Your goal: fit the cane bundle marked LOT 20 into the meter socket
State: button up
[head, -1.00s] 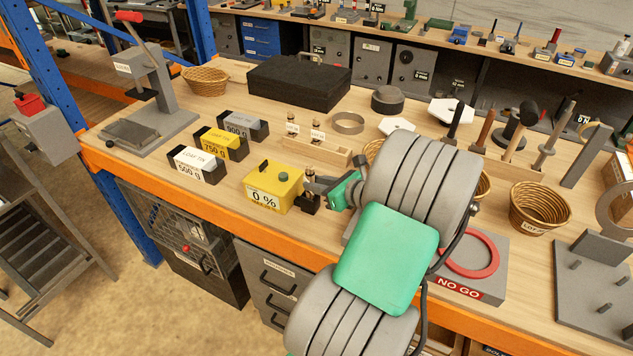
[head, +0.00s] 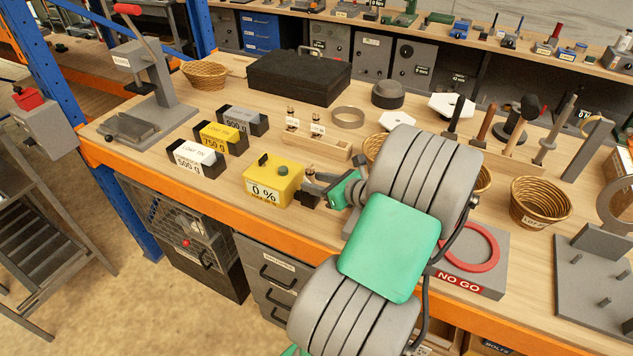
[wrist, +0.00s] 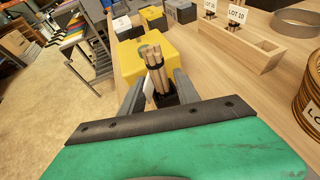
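The yellow meter (head: 273,182) with a 0 % display stands near the bench's front edge and also shows in the wrist view (wrist: 132,58). A bundle of tan canes (wrist: 157,72) stands upright beside it, its lower end in the black socket (wrist: 166,99). Its white tag (wrist: 149,86) is turned edge-on and cannot be read. My gripper (wrist: 158,90) has a finger on each side of the bundle, with gaps showing, so it looks open. In the head view my gripper (head: 314,184) is at the meter's right side, and the bundle is mostly hidden there.
A wooden rack (head: 330,145) behind the meter holds two other tagged bundles, one reading LOT 10 (wrist: 236,15). Loaf tins (head: 197,160) stand to the left. A basket (head: 540,203) and a NO GO gauge block (head: 490,282) are to the right. My arm hides part of the bench.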

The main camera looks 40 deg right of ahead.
jog(key=shift+o, duration=0.6)
jog(key=shift+s+r, duration=0.1)
jog(key=shift+s, duration=0.25)
jog(key=b+v, duration=0.1)
jog(key=v, duration=0.6)
